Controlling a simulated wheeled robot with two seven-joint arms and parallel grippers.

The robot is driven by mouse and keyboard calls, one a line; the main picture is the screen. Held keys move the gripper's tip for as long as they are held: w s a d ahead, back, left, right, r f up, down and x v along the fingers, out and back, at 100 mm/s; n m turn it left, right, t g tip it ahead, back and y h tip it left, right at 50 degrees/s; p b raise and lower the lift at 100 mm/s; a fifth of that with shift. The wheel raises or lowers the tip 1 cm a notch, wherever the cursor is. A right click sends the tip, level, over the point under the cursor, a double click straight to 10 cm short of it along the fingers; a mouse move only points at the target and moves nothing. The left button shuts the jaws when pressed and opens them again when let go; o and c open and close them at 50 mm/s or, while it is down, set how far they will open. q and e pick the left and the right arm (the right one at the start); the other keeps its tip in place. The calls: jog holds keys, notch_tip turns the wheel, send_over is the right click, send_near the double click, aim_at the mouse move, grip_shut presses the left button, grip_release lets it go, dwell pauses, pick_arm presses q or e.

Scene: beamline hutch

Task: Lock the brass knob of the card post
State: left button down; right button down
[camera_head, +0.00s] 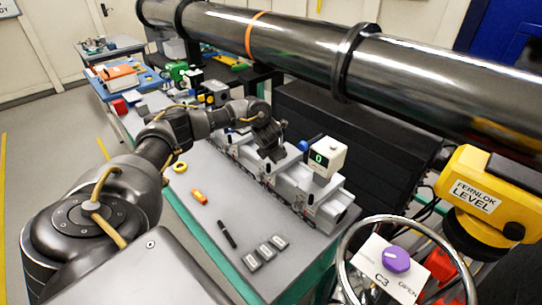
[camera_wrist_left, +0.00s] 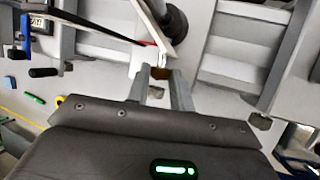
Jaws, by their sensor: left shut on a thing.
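My left arm reaches in from the left in the head view, and its gripper (camera_head: 277,153) is down among the grey stages on the bench. In the left wrist view the two fingers (camera_wrist_left: 163,88) are close together around a small brass-brown piece, the brass knob (camera_wrist_left: 161,73). The knob sits at the lower end of a pale upright part, which looks like the card post (camera_wrist_left: 150,32). A dark round part stands right beside that post. The gripper hides the knob in the head view. My right gripper is not in view.
A thick dark pipe (camera_head: 300,50) crosses above. An orange item (camera_head: 198,196) and a black pen (camera_head: 227,234) lie on the free bench front.

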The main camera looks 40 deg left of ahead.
pick_arm(q)
jog(key=c, duration=1.5)
grip_release()
jog(key=p+v, duration=0.1)
jog(key=v, duration=0.9)
jog(key=shift+w+a, duration=0.1)
jog(key=shift+w, duration=0.05)
jog(key=shift+s+r, duration=0.35)
jog(key=shift+r, duration=0.05)
jog(key=shift+f, duration=0.1)
